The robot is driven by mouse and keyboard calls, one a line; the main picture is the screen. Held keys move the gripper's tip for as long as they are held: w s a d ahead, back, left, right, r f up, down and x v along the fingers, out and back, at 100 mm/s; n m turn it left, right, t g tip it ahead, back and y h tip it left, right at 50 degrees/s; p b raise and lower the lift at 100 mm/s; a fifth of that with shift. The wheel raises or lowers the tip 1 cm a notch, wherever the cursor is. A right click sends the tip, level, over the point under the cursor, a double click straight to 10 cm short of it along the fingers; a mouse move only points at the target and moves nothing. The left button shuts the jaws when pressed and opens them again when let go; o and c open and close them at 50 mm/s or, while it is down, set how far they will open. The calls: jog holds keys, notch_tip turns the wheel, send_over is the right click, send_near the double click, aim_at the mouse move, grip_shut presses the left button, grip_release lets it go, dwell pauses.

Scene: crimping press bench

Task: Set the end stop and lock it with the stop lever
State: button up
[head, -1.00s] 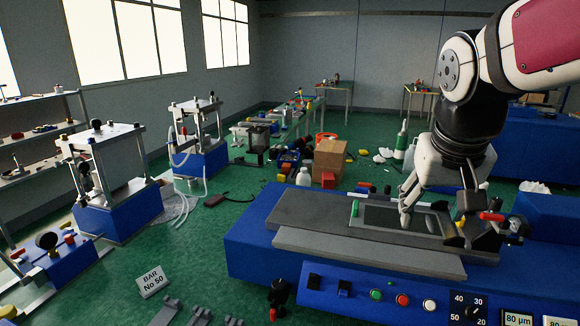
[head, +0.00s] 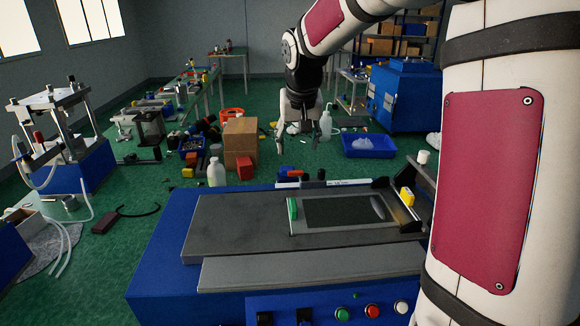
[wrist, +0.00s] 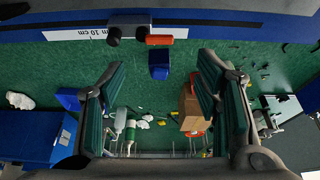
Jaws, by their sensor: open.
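My gripper (head: 298,138) is open and empty, beyond the far edge of the blue press bench. In the wrist view its two green-padded fingers (wrist: 160,90) stand wide apart over the floor. A black block with knobs (head: 313,178), which looks like the end stop, sits at the white scale strip (head: 345,182) along the bench's back edge; the block also shows in the wrist view (wrist: 128,24). A red-orange handle (wrist: 158,39), probably the stop lever, is beside it, apart from my fingers. Whether it is locked I cannot tell.
The press bed (head: 235,225) holds a framed dark plate (head: 345,211) with a green piece (head: 292,208) and a yellow block (head: 407,196). My arm covers the bench's right side. A cardboard box (head: 240,142), a white bottle (head: 216,173) and a blue tray (head: 368,146) stand behind.

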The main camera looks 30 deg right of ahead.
aim_at(295, 172)
jog(key=x, duration=1)
jog(key=shift+w+f+b, duration=0.1)
jog(key=shift+f+b, duration=0.2)
jog(key=shift+b, duration=0.1)
jog(key=shift+c, duration=0.4)
jog(key=c, duration=1.1)
